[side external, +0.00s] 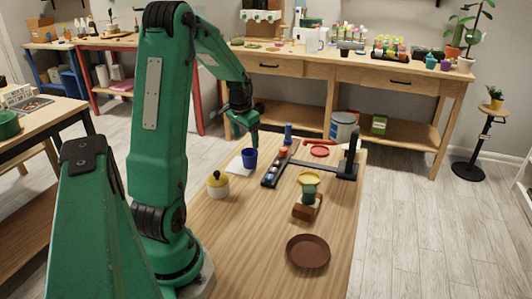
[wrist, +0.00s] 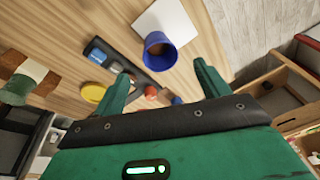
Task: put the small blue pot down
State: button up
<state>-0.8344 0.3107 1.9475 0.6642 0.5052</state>
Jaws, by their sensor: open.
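The small blue pot (side external: 249,159) stands upright by the right-hand part of a white sheet (side external: 233,166) on the wooden table. In the wrist view the blue pot (wrist: 160,49) shows its round rim and brownish inside, and it overlaps a corner of the white sheet (wrist: 178,17). My gripper (side external: 255,146) is just above the pot in the side view. In the wrist view my gripper (wrist: 160,74) has its two fingers spread wide with nothing between them that they touch. The pot lies beyond the fingertips, apart from them.
A dark tray (side external: 269,181) with small coloured items lies right of the pot. A yellow-and-cream pot (side external: 218,185) stands nearer. A brown saucer (side external: 308,252), a yellow dish (side external: 309,178), a red dish (side external: 319,151) and a black upright stand (side external: 350,160) are further right.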

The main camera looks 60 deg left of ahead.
jog(key=shift+v, duration=1.2)
jog(key=w+d+r+m+t, duration=0.1)
jog(key=d+r, duration=0.3)
jog(key=d, duration=0.5)
jog(key=d+r+m+t, duration=0.1)
jog(key=d+r, duration=0.4)
jog(key=d, duration=0.4)
jog(key=s+d+r+m+t+h, duration=0.1)
jog(key=s+d, duration=0.3)
jog(key=d, duration=0.3)
jog(key=s+d+r+h, duration=0.1)
jog(key=s+d, duration=0.4)
jog(key=d, duration=0.3)
jog(key=shift+d+m+t, duration=0.2)
jog(key=shift+m+t, duration=0.2)
